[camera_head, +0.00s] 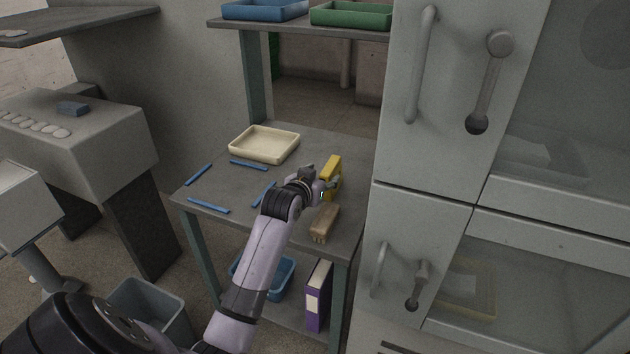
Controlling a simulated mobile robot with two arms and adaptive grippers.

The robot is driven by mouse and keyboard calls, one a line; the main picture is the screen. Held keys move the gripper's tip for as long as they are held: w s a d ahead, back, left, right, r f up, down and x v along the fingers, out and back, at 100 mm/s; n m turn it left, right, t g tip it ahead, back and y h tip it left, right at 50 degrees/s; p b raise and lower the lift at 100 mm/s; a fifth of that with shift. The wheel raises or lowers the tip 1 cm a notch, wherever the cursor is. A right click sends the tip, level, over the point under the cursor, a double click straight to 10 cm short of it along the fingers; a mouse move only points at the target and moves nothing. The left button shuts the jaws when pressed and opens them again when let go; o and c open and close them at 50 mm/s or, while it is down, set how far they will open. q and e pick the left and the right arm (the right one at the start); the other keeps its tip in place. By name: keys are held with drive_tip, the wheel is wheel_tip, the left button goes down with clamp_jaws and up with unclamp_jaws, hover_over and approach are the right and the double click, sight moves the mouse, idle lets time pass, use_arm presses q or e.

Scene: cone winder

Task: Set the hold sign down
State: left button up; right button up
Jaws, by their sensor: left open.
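A yellow block-like thing (331,172), which looks like the hold sign, stands on the grey table (223,183) near its right side. My left gripper (322,187) is open at its near side, with the fingers close around or beside it. I cannot tell whether they touch it. Part of its lower end is hidden by the gripper. Any writing on it is too small to read. My right gripper is not in view.
A cream tray (241,148) and several blue strips (208,205) lie on the table. A tan brush (325,222) lies just in front of the gripper. A cabinet with handles (421,65) stands close on the right. A shelf with blue and green trays (352,15) is above.

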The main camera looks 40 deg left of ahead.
use_arm(q)
drive_tip(key=v, duration=0.4)
drive_tip(key=shift+s+d+r, duration=0.1)
drive_tip(key=shift+s, duration=0.25)
